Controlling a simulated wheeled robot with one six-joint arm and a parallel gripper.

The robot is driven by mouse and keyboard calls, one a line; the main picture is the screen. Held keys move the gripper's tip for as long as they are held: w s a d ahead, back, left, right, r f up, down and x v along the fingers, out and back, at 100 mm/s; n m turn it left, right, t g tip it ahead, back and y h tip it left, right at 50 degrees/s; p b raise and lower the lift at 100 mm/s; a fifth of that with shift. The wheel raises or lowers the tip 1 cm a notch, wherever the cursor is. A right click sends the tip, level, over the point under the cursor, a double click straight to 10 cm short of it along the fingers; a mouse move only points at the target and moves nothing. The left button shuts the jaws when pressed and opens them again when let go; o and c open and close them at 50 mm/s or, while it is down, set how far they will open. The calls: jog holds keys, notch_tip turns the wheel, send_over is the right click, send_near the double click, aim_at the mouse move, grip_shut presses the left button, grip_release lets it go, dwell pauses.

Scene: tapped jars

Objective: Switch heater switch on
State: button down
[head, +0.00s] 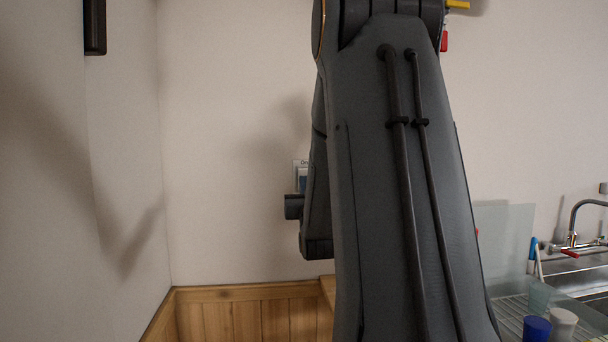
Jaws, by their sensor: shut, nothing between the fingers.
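A small wall plate (301,178), which may be the heater switch, is on the back wall just left of my arm. Its upper edge bears a label that seems to begin with "On". My arm covers its right part, so I cannot tell the switch's position. My arm fills the middle of the head view from top to bottom. My gripper does not show; it is hidden behind the arm or out of the picture.
A sink with a tap (574,218) is at the right. A blue cup (536,329) and a pale cup (562,323) stand at lower right near a clear panel. Wood panelling (248,318) runs along the lower left. A dark fixture (95,27) hangs at upper left.

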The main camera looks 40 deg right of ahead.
aim_at(302, 173)
jog(key=shift+p+x, duration=0.5)
jog(key=shift+x, duration=0.9)
jog(key=shift+w+d+r+p, duration=0.1)
jog(key=shift+r+p, duration=0.1)
jog(key=shift+p, duration=0.2)
jog(key=shift+f+g, duration=0.15)
jog(key=shift+g, duration=0.15)
jog(key=shift+a, duration=0.25)
jog(key=s+a+b, duration=0.4)
jog(key=s+a, duration=0.3)
jog(key=s, duration=0.5)
jog(key=shift+w, duration=0.15)
